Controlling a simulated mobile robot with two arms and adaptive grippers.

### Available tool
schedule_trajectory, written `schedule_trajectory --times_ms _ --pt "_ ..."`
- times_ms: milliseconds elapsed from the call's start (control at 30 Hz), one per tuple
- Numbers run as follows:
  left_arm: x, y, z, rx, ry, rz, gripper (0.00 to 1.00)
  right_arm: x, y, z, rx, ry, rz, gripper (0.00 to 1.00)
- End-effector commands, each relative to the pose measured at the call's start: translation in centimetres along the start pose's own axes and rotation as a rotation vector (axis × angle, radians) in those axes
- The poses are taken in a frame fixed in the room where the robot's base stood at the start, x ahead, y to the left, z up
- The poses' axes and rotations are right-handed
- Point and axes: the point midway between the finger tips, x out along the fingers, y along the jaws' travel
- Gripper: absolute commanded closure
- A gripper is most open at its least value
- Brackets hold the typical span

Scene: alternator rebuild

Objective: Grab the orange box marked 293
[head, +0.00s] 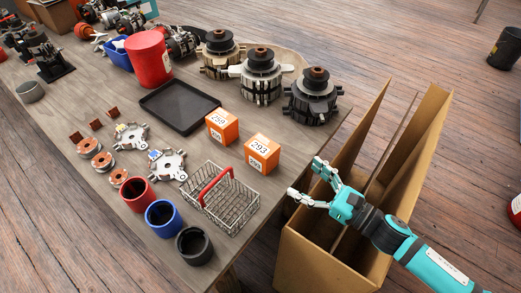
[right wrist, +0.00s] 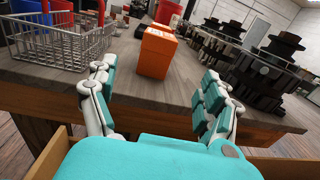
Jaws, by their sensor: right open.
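The orange box marked 293 (head: 262,153) stands upright on the wooden table near its right edge, just behind the wire basket. In the right wrist view an orange box (right wrist: 156,52) stands ahead, between and beyond the fingers, with another orange shape partly hidden behind it. A second orange box marked 259 (head: 222,126) stands behind the 293 box in the head view. My right gripper (head: 308,184) is open and empty, off the table's right edge above the cardboard box, with a gap to the 293 box. It also shows in the right wrist view (right wrist: 160,95). My left gripper is not seen.
A wire basket (head: 225,205) with a red handle stands beside the 293 box. Several alternators (head: 312,100) stand behind it. A black tray (head: 180,107) lies on the table (head: 95,185). An open cardboard box (head: 320,262) stands beside the table under my right arm.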

Motion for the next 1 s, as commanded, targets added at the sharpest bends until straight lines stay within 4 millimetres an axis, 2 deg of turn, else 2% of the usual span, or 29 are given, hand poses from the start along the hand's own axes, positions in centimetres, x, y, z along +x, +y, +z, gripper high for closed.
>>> schedule_trajectory --times_ms 100,300,400,567,833,1000 --pt "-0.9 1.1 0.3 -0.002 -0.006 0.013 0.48 2.9 -0.1 0.5 0.000 -0.004 0.000 0.17" --pt "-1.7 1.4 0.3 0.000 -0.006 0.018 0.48 6.9 0.0 0.4 0.001 -0.002 0.000 0.17" --pt "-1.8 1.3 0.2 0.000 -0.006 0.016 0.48 8.1 0.0 0.2 0.002 -0.001 -0.001 0.17" --pt "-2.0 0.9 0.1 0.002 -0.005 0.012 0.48 8.9 0.0 0.2 0.003 0.000 -0.001 0.17" --pt "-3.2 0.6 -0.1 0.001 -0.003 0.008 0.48 12.7 0.4 0.9 0.003 -0.001 -0.002 0.17" --pt "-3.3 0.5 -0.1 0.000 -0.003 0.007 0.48 13.9 0.4 0.7 0.003 0.001 -0.002 0.17"
